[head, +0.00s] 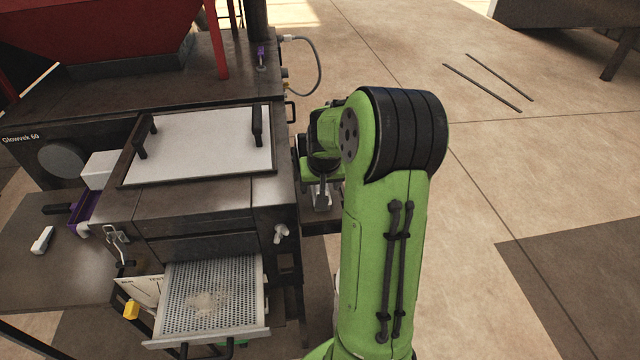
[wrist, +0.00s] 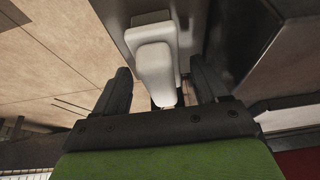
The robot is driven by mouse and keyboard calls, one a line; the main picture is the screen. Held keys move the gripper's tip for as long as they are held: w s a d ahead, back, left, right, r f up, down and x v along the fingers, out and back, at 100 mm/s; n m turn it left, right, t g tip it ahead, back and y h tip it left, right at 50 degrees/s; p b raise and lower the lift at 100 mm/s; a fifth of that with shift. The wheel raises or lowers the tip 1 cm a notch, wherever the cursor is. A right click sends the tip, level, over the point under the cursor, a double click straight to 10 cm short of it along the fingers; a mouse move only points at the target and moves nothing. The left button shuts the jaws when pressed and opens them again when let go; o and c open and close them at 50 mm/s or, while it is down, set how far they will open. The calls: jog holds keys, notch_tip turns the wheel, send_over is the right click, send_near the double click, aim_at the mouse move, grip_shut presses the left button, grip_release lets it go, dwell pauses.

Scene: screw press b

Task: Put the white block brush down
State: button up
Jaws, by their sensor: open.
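The white block brush (wrist: 153,62) shows in the wrist view, with a rounded handle over a wider block. It is on or against a flat grey surface (wrist: 195,22); I cannot tell whether its full base touches. My gripper (wrist: 161,82) is open, with one dark finger on each side of the brush and visible gaps between. In the head view my green arm reaches down at the right side of the machine and hides most of the gripper and the brush.
The machine (head: 190,215) has a white-topped lid (head: 200,145) with two dark handles. A perforated drawer (head: 210,295) is pulled out in front. A side table (head: 30,275) at left holds a small white item (head: 42,240). Open floor (head: 480,200) lies to the right.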

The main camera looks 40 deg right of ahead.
jog(key=p+v, duration=0.1)
jog(key=v, duration=1)
jog(key=s+a+r+n+t, duration=0.1)
jog(key=s+a+r+n, duration=0.15)
jog(key=a, duration=0.55)
jog(key=s+a+r+n, duration=0.1)
jog(key=s+a+r, duration=0.2)
jog(key=a, duration=0.5)
jog(key=s+a+f+n+y, duration=0.1)
jog(key=s+a+n+y, duration=0.1)
jog(key=s+a, duration=0.5)
jog(key=s+n, duration=0.1)
jog(key=s, duration=0.2)
jog(key=shift+s+a+f+t+y, duration=0.2)
jog(key=shift+s+a+t+y, duration=0.1)
jog(key=shift+t, duration=0.1)
jog(key=shift+o, duration=0.3)
